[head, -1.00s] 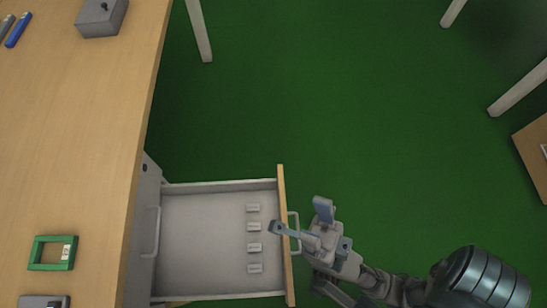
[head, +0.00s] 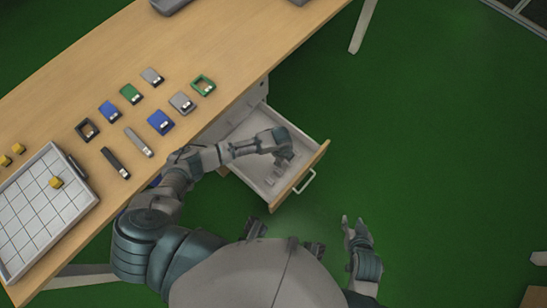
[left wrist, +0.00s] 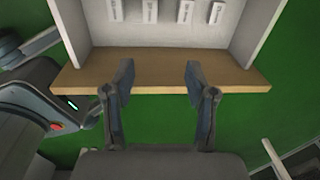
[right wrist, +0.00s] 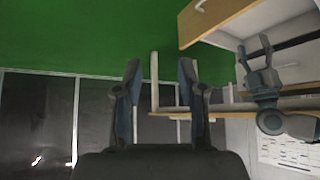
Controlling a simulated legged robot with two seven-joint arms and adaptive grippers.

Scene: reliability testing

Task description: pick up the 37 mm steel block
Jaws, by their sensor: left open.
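Several small pale grey labelled blocks lie in a row in the open drawer; one block (left wrist: 184,12) shows at the top of the left wrist view. Their labels are too small to read, so I cannot tell which is the 37 mm one. In the head view, my left arm partly hides the blocks (head: 270,182). My left gripper (head: 284,153) is over the drawer; in the left wrist view its fingers (left wrist: 158,78) are apart and empty, in line with the drawer's wooden front. My right gripper (head: 357,226) is open and empty, outside the drawer over the green floor.
The drawer's wooden front (head: 301,176) and handle (head: 306,182) stick out from the wooden table (head: 250,40). On the table are green, blue and grey gauge-like pieces, a green frame (head: 203,85) and a gridded white tray (head: 25,235). The floor right of the drawer is clear.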

